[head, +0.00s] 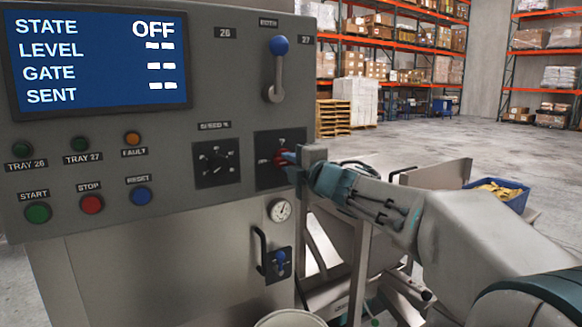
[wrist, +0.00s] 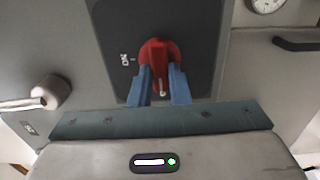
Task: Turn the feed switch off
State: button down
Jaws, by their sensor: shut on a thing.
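The feed switch is a red rotary knob (wrist: 157,53) on a dark square plate (wrist: 193,25) in the wrist view. In the head view the knob (head: 281,158) shows at the right edge of the panel, partly hidden by my gripper (head: 290,158). The blue fingers of my gripper (wrist: 160,88) are shut on the red knob, one on each side. A white mark on the knob shows between the fingers. A label reading "ON" (wrist: 125,58) is left of the knob in the wrist view. The display (head: 98,60) reads STATE OFF, with dashes for LEVEL, GATE and SENT.
A black speed dial (head: 216,163) sits just left of the switch. Start, stop and reset buttons (head: 91,205) line the lower left. A blue crate (head: 512,199) stands at right.

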dwell(0.3)
jog(key=c, duration=1.4)
grip_release()
jog(key=shift+o, duration=0.2)
jog(key=v, duration=1.4)
jog(key=shift+w, duration=0.1)
